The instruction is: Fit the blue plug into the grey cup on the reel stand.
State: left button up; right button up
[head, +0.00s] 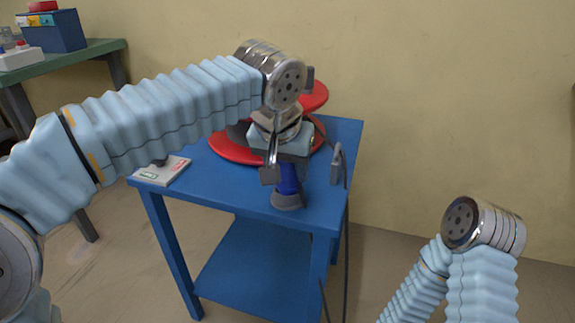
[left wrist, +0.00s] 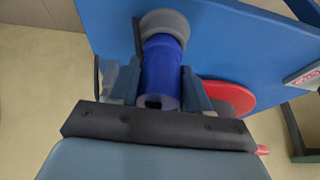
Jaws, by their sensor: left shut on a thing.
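The blue plug (head: 288,181) stands roughly upright near the front right corner of the blue reel stand (head: 231,196). The grey cup (head: 288,201) is directly below it, and the plug's lower end meets the cup's top. I cannot tell how deep the plug sits. My left gripper (head: 286,171) is above the cup, shut on the plug. In the left wrist view the fingers (left wrist: 160,90) lie on either side of the blue plug (left wrist: 161,68), and the grey cup (left wrist: 164,23) is at its far end. My right gripper is out of view.
A red reel (head: 236,149) lies behind my left gripper on the stand. A grey bracket-like piece (head: 337,165) with a dark cable is at the right edge. A light box (head: 162,171) sits at the left. A green table (head: 70,57) with boxes stands far left.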

pick_arm(q)
jog(key=shift+f, duration=0.45)
jog(key=o, duration=1.3)
jog(key=shift+c, duration=0.2)
jog(key=w+r+p+v, duration=0.1)
jog(key=w+p+v, duration=0.1)
jog(key=p+v, duration=0.9)
jog(key=v, duration=0.9)
jog(key=shift+d, duration=0.2)
